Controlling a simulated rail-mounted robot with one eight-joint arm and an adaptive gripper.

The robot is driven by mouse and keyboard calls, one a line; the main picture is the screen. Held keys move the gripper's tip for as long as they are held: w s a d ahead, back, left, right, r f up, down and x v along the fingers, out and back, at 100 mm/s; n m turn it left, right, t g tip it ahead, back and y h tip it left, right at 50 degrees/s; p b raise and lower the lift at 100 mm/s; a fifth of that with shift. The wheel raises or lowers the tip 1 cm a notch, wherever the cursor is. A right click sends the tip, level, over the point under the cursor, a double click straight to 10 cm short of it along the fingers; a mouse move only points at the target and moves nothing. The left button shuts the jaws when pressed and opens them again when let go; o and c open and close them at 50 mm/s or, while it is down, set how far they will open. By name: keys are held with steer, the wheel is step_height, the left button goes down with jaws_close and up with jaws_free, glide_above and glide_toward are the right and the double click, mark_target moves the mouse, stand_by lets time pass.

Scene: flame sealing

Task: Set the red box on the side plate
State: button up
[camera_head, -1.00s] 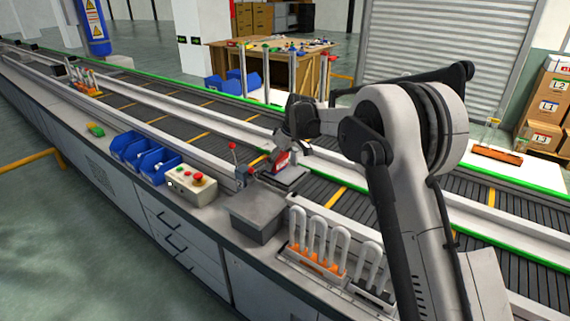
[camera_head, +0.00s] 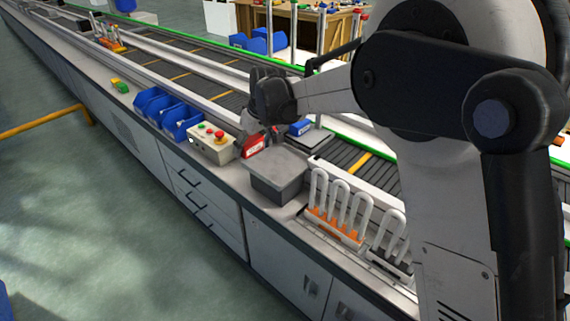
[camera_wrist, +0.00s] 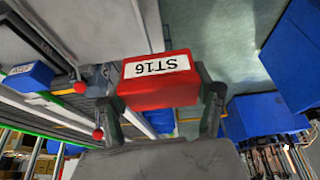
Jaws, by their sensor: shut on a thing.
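My gripper (camera_head: 262,137) is shut on the red box (camera_head: 252,147). The wrist view shows the box (camera_wrist: 158,90) between both fingers, with its white "ST16" label facing the camera. In the head view it is over the bench, between the control box and a grey block (camera_head: 277,178). I cannot tell whether it touches anything below. A flat grey plate (camera_head: 318,143) lies behind the block, with a blue box (camera_head: 300,127) at its left. I cannot tell which surface is the side plate.
The control box (camera_head: 211,143) with a red button is close on the left, then blue bins (camera_head: 168,114). Racks of white U-shaped tubes (camera_head: 338,208) stand in front right. The conveyor (camera_head: 190,73) runs behind the bench.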

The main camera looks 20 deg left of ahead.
steer(key=shift+s+a+f, duration=0.15)
steer(key=shift+s, duration=0.1)
glide_above(273, 162)
steer(key=d, duration=0.1)
steer(key=f, duration=0.6)
steer(key=shift+s+f+p, duration=0.2)
steer(key=shift+f+p, duration=0.1)
steer(key=shift+f, duration=0.1)
steer(key=shift+d+f, duration=0.1)
steer(key=shift+f, duration=1.9)
steer(key=shift+f, duration=0.15)
steer(key=o, duration=1.3)
